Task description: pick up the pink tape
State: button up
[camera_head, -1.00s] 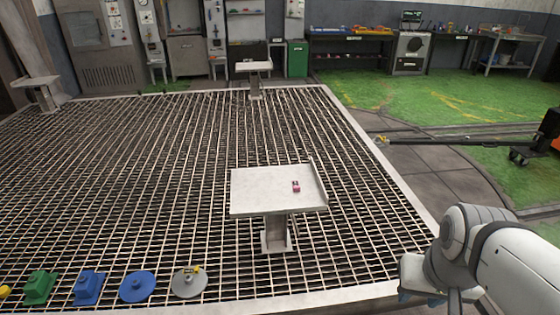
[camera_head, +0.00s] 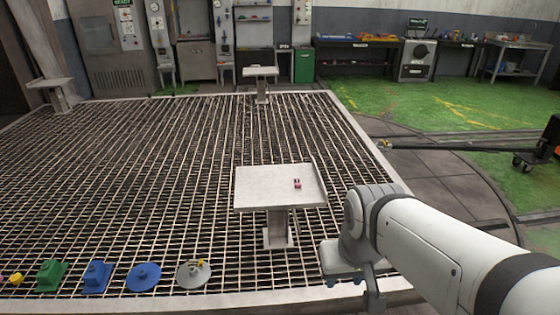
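A small pink item (camera_head: 297,184), which looks like the pink tape, lies on the right half of a pale pedestal table (camera_head: 258,188) that stands on the grating. It is too small to make out its details. My gripper (camera_head: 352,290) is at the lower right, in front of and to the right of the table, lower in the picture and apart from the pink tape. Its fingers point down and are partly seen. I cannot tell how far apart they are. Nothing shows between them.
Along the grating's front edge sit a green block (camera_head: 51,276), blue block (camera_head: 95,277), blue disc (camera_head: 143,277) and grey disc (camera_head: 193,273). Another pedestal table (camera_head: 260,71) stands at the back. A raised lip edges the near table's right side.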

aim_at(298, 184)
jog(key=z, duration=0.05)
jog(key=i, duration=1)
jog(key=u, duration=0.05)
